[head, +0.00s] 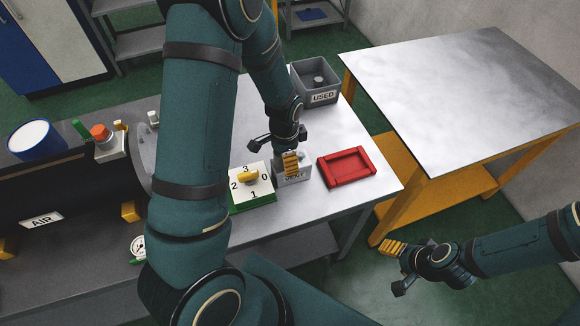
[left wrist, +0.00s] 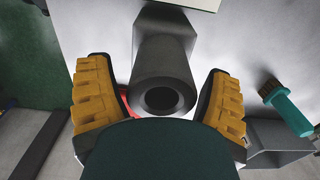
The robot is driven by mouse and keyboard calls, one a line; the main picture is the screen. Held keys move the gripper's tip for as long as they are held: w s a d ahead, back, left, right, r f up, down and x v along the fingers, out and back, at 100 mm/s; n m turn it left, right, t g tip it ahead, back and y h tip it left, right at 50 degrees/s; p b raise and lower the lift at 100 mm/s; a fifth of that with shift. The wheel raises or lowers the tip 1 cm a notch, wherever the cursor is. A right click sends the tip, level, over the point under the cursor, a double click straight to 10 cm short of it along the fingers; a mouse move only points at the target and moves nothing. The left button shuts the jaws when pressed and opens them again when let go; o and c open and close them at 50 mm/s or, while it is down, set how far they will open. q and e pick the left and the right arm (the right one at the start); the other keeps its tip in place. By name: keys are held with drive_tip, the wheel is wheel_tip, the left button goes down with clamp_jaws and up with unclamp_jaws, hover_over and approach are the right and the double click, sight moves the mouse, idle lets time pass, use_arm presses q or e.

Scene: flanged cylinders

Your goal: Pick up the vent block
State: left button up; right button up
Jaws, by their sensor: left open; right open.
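My left gripper (head: 291,162) is over the white table, pointing down, with its yellow fingers open. In the left wrist view its fingers (left wrist: 160,103) stand apart on either side of a dark grey upright cylinder (left wrist: 165,70) with a round hole in its top and a wider base; I take this as the vent block. It is not gripped. My right gripper (head: 393,248) is open and empty, off the table at the lower right.
A red tray (head: 346,167) lies to the right and a numbered dial block (head: 243,189) to the left. A grey USED bin (head: 316,84) stands behind. The left wrist view shows a teal-handled brush (left wrist: 291,112). The metal-topped table (head: 455,85) is bare.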

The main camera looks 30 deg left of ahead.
use_arm(q)
drive_tip(key=c, duration=1.3)
drive_tip(key=shift+c, duration=0.2)
wheel_tip(320, 180, up, 10)
drive_tip(key=shift+r+p, duration=0.1)
drive_tip(key=shift+p, duration=0.25)
